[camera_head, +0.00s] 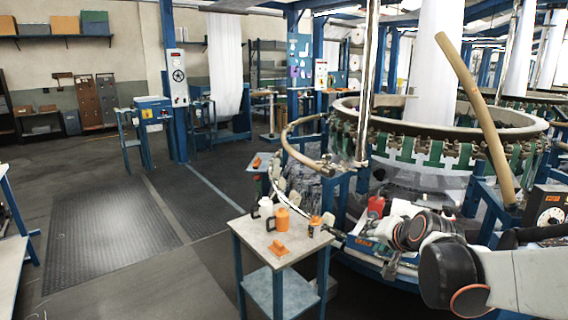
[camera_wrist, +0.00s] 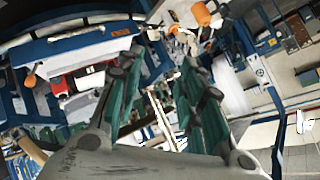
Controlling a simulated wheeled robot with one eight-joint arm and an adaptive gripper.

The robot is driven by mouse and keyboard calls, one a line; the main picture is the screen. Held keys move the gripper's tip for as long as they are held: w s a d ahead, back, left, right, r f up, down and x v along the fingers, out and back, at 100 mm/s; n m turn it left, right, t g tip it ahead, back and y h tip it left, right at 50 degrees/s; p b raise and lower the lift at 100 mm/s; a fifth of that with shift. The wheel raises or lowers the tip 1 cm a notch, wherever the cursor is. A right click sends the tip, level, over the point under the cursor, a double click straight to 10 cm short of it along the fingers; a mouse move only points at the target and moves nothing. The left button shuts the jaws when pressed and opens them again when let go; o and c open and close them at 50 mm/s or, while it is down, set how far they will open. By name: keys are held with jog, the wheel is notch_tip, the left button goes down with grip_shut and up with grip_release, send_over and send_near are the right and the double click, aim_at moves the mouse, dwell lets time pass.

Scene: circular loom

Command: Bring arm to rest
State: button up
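My arm (camera_head: 450,272) reaches in from the right edge of the head view, bent low in front of the circular loom (camera_head: 440,125). In the wrist view my gripper (camera_wrist: 162,62) shows two dark and green fingers, spread apart with nothing held between them. In the head view the gripper's end is hard to make out among the clutter by the loom's lower frame.
A small table (camera_head: 250,235) left of my arm holds an orange container (camera_head: 282,218), a white bottle (camera_head: 266,207) and an orange block (camera_head: 278,247). Open floor (camera_head: 110,225) lies to the left.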

jog(key=s+a+n+g, duration=0.1)
jog(key=s+n, duration=0.2)
jog(key=s, duration=1.1)
jog(key=s+a+f+n+g+h, duration=0.1)
jog(key=s+n, duration=0.3)
jog(key=s, duration=1)
jog(key=shift+a+f+g+h, duration=0.2)
jog(key=shift+a+g+h, duration=0.1)
jog(key=shift+a+g, duration=0.5)
